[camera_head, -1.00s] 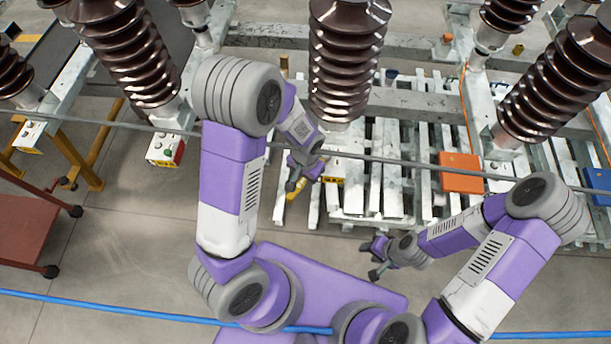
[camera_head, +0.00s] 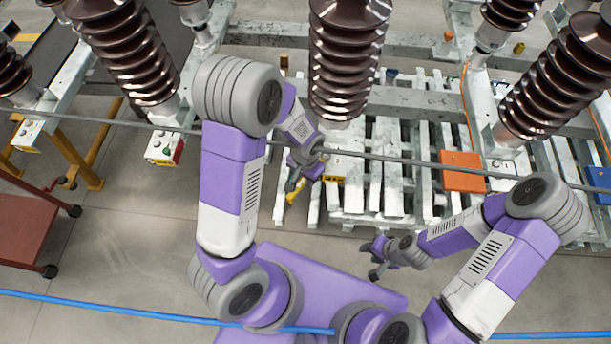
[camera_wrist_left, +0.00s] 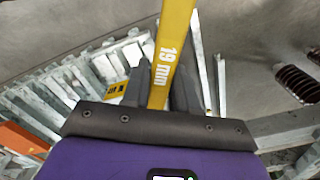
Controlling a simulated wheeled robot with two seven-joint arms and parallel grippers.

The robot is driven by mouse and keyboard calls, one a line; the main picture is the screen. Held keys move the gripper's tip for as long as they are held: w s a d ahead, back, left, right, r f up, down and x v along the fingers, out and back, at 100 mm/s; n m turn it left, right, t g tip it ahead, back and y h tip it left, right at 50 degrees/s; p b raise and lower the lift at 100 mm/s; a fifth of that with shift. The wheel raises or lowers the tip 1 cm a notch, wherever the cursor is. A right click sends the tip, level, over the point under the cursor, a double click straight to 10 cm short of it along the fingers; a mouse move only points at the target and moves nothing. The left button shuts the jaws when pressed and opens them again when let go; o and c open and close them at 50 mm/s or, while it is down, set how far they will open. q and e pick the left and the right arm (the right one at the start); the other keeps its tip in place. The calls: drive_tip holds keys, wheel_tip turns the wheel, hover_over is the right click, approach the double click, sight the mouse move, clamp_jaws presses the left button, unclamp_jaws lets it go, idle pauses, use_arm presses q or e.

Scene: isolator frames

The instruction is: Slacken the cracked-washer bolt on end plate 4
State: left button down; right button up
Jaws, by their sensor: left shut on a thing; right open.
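My left gripper (camera_head: 294,184) is shut on a yellow wrench (camera_wrist_left: 172,50) marked "19 mm". In the head view only short parts of the wrench (camera_head: 297,193) show around the fingers, beside the pale slatted frame. In the left wrist view the wrench runs up from between the dark fingers and out of the picture. Its working end is not visible there. My right gripper (camera_head: 376,260) is open and empty, low over the floor in front of the frame. I cannot make out the cracked-washer bolt or a number 4 on an end plate.
Brown ribbed insulators (camera_head: 345,60) stand on grey steel beams. A grey cable (camera_head: 400,161) crosses near my left gripper. An orange box (camera_head: 461,172) sits on the slatted frame (camera_head: 396,190). A red cart (camera_head: 28,232) stands at the left.

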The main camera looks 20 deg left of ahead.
use_arm(q)
drive_tip(key=shift+f+b, duration=0.5)
drive_tip(key=shift+f, duration=0.15)
drive_tip(key=w+d+n+p, duration=0.3)
drive_tip(key=d+n, duration=0.7)
drive_tip(key=n, duration=0.2)
drive_tip(key=shift+d, duration=0.2)
idle(0.4)
wheel_tip(320, 180, up, 2)
drive_tip(key=shift+r+p, duration=0.15)
drive_tip(key=shift+p, duration=0.85)
drive_tip(key=shift+a, duration=0.1)
